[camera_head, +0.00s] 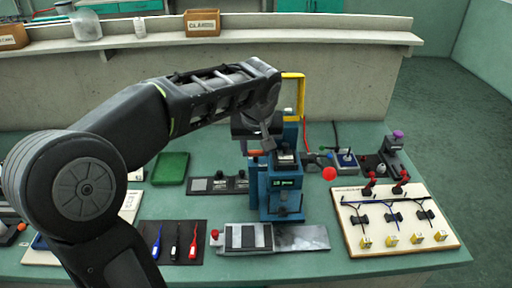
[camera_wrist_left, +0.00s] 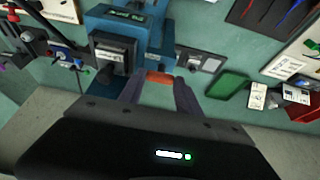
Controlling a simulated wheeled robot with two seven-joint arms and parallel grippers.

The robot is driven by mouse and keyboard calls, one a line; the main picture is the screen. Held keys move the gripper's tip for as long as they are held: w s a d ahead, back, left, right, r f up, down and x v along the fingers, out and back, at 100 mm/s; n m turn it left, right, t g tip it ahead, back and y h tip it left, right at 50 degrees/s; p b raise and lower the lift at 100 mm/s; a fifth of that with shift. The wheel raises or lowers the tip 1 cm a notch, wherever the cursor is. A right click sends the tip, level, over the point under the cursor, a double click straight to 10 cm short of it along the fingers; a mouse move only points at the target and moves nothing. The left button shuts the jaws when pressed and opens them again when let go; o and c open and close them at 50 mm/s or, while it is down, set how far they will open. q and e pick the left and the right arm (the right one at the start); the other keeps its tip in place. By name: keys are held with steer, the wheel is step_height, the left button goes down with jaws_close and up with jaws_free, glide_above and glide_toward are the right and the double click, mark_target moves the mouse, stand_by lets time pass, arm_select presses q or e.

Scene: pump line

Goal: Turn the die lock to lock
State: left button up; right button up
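A blue press (camera_head: 283,187) with a small green display stands on the bench, and it also shows in the wrist view (camera_wrist_left: 104,22). An orange piece (camera_head: 256,152), perhaps the die lock's handle, sticks out at the press's left side. In the wrist view the orange piece (camera_wrist_left: 158,77) lies between or just beyond my left fingertips. My left gripper (camera_head: 262,143) reaches down from above at the back left of the press. Its two fingers (camera_wrist_left: 158,84) stand apart. Whether they touch the orange piece cannot be told. My right gripper is not in view.
A yellow frame (camera_head: 301,92) rises behind the press, close to my left wrist. A black panel (camera_head: 217,185) and a green tray (camera_head: 171,168) lie to the left. A board with red levers (camera_head: 394,220) lies at the right. A red ball (camera_head: 329,174) sits beside the press.

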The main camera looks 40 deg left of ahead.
arm_select(q)
jaws_close()
steer(key=shift+m, duration=0.3)
steer(key=m+h, duration=0.1)
steer(key=m, duration=0.2)
steer(key=shift+a+r+t, duration=0.1)
steer(key=shift+t, duration=0.3)
steer(key=m, duration=0.2)
steer(key=m+h+p, duration=0.1)
steer(key=shift+a+m+h, duration=0.15)
steer(key=shift+m+h, duration=0.15)
steer(key=shift+m, duration=0.1)
steer(key=m, duration=0.1)
steer(key=m+h, duration=0.1)
steer(key=m, duration=0.1)
steer(key=m+h, duration=0.1)
steer(key=m, duration=0.1)
steer(key=shift+a, duration=0.25)
steer(key=m, duration=0.2)
steer(key=m+g+h, duration=0.1)
steer(key=m, duration=0.2)
steer(key=shift+w+a+g+h+p, duration=0.15)
steer(key=shift+g+h+p, duration=0.15)
steer(key=shift+p, duration=0.05)
steer(key=shift+m, duration=0.4)
